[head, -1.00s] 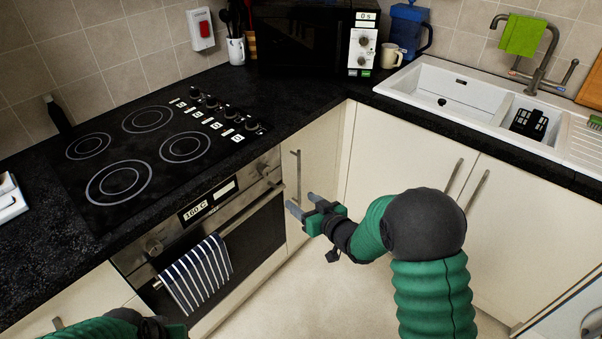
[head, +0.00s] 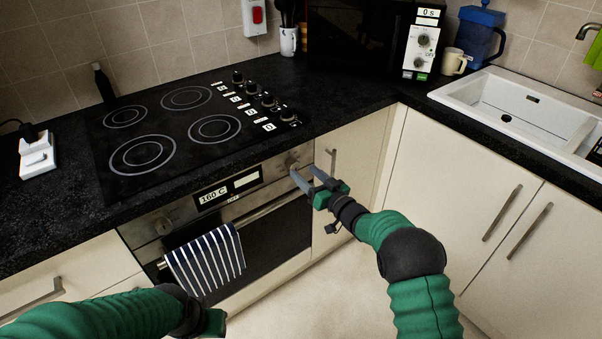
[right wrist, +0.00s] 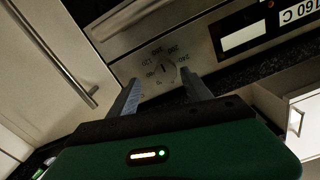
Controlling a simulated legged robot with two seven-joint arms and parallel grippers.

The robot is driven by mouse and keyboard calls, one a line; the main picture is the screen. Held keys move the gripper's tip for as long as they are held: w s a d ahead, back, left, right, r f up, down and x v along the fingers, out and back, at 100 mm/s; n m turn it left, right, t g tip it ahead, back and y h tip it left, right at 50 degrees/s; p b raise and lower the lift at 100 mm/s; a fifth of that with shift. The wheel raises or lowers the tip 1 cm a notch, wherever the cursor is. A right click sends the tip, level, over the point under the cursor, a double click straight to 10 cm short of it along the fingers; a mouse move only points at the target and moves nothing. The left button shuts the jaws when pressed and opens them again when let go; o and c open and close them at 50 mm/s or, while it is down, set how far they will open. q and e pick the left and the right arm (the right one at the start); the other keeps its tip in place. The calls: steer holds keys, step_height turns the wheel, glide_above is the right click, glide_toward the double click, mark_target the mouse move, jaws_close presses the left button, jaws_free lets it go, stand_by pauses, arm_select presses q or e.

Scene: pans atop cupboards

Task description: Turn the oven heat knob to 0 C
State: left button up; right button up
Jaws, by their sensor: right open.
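The oven panel (head: 222,190) has a display (head: 213,195) reading 160 C. A round knob (head: 292,161) sits at the panel's right end and another knob (head: 163,226) at its left end. My right gripper (head: 303,173) is open and empty, its fingertips close to the right knob. In the right wrist view, the fingers (right wrist: 159,77) point at the panel, one on each side of a dial (right wrist: 161,68) with printed numbers around it. I cannot tell whether they touch the knob. My left gripper (head: 214,322) is low at the front; its jaws are unclear.
A striped towel (head: 205,262) hangs on the oven handle (head: 262,212). The hob (head: 165,160) with its own knobs lies above on the black worktop. Cupboard doors with a vertical handle (head: 331,162) stand right of the oven.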

mark_target(295, 167)
steer(key=w+a, duration=0.2)
steer(key=shift+w+a, duration=0.1)
steer(key=shift+a, duration=0.7)
steer(key=shift+d, duration=0.55)
steer(key=c, duration=0.5)
steer(key=shift+c, duration=1.4)
steer(key=shift+a+r, duration=0.1)
steer(key=shift+a, duration=0.05)
jaws_close()
